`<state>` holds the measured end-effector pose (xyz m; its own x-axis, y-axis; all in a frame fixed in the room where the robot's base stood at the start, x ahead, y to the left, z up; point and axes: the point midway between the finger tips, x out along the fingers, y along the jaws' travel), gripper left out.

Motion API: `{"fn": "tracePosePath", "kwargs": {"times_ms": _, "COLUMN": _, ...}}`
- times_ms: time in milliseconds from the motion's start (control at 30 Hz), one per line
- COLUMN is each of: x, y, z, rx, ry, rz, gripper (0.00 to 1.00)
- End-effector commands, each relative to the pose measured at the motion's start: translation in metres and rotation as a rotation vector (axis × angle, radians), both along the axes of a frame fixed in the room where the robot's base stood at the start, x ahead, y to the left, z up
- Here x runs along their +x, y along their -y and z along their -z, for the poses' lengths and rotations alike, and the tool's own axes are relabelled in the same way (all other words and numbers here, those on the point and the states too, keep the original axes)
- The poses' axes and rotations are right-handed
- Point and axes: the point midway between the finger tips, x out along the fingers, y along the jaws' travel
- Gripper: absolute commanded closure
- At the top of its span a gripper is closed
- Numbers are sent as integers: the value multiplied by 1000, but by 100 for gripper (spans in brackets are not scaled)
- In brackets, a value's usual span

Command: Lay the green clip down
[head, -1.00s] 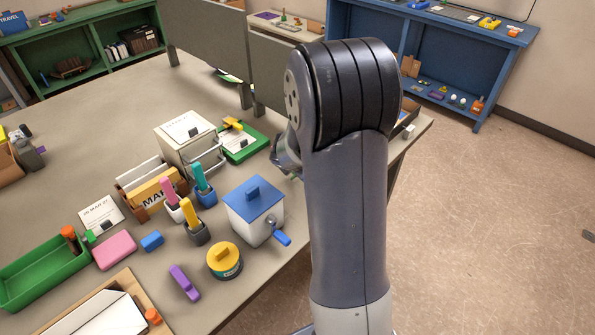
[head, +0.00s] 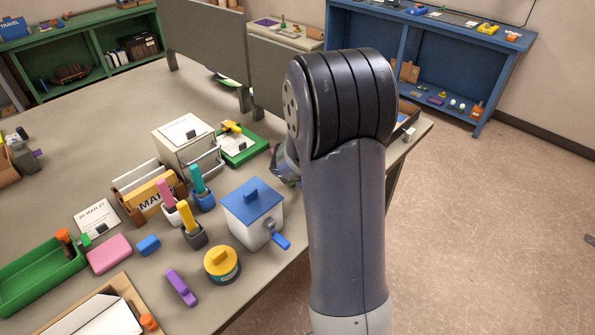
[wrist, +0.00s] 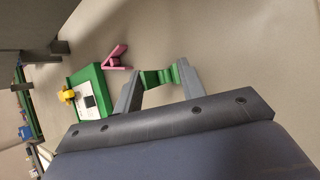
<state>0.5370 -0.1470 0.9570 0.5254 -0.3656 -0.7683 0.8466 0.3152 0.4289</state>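In the wrist view, the green clip (wrist: 158,78) sits between the two fingers of my gripper (wrist: 160,72), which are shut on it. The grey tabletop lies beyond it; I cannot tell how far the clip is above the surface. A pink clip (wrist: 117,57) lies on the table beside the held clip. In the head view, my gripper (head: 285,163) is mostly hidden behind my arm, to the right of the green tray, and the green clip cannot be made out.
The green tray (wrist: 76,77) holds paper with a black clip and a yellow object. In the head view, a white drawer box (head: 180,140), a blue-lidded box (head: 240,220) and pen cups crowd the table's near side. Grey panels (head: 205,45) stand behind.

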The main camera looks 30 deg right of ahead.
Motion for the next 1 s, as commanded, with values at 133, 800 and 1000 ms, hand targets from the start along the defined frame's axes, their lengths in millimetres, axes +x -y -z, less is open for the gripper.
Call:
{"fn": "tracePosePath", "kwargs": {"times_ms": 133, "x": -1, "y": 0, "z": 2, "rx": 1, "ry": -4, "rz": 0, "gripper": 53}}
{"fn": "tracePosePath", "kwargs": {"times_ms": 800, "x": -17, "y": -13, "z": -41, "rx": -1, "ry": 3, "rz": -2, "gripper": 50}}
{"fn": "tracePosePath", "kwargs": {"times_ms": 1000, "x": -39, "y": -28, "z": -73, "rx": 0, "ry": 3, "rz": -1, "gripper": 50}}
